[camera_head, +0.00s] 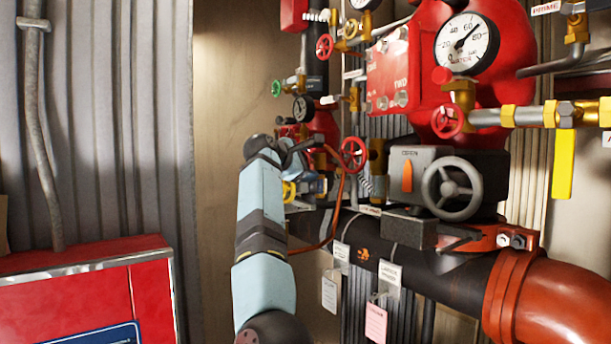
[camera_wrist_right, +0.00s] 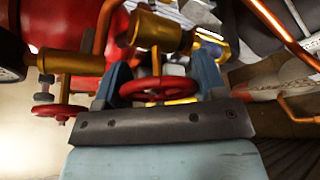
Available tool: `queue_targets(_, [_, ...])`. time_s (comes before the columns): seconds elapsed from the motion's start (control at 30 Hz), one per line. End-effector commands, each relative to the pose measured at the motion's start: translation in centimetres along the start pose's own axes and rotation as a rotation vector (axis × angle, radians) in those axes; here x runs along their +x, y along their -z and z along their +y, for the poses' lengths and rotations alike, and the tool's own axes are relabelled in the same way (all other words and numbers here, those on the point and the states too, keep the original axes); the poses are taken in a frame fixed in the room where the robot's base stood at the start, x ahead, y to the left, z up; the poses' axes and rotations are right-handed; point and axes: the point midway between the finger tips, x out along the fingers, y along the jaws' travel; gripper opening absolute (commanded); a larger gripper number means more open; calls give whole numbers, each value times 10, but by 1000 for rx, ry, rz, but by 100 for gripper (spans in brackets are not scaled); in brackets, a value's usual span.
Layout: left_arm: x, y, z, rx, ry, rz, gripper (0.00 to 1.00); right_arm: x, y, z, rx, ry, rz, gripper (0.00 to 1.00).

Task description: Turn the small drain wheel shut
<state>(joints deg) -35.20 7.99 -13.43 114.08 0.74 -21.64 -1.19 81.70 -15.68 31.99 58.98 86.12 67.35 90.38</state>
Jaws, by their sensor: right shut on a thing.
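A small red wheel (camera_wrist_right: 158,88) on a brass valve (camera_wrist_right: 160,32) sits between the two blue fingers of my right gripper (camera_wrist_right: 159,84) in the right wrist view. The gripper is shut on this wheel, with a finger on each side of it. In the head view my right gripper (camera_head: 308,160) is small and partly hidden behind my own arm and wrist. A red wheel (camera_head: 354,154) shows just right of it there; I cannot tell whether it is the held one. My left gripper is not in view.
A second red wheel (camera_wrist_right: 60,112) hangs left of the gripper. A copper tube (camera_head: 336,200) curves close by my wrist. A grey handwheel (camera_head: 453,188) and a dark pipe (camera_head: 420,262) lie to the right. A red cabinet (camera_head: 90,262) stands at lower left.

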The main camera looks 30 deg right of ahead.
Motion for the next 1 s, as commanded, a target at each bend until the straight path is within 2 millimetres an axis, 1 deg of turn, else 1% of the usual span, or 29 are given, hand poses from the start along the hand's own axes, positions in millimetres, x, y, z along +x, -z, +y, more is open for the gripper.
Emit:
queue_targets(0.03, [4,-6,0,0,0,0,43,1,2,-3,37,-15,1,41])
queue_targets(0.2, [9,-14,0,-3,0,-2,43,1,2,-1,154,-63,1,41])
queue_targets(0.4, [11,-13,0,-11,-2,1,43,0,1,1,254,-105,0,41])
queue_targets(0.7, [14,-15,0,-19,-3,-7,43,0,0,2,323,-133,0,41])
queue_targets(1.0, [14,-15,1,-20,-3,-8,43,0,0,3,331,-136,0,41])
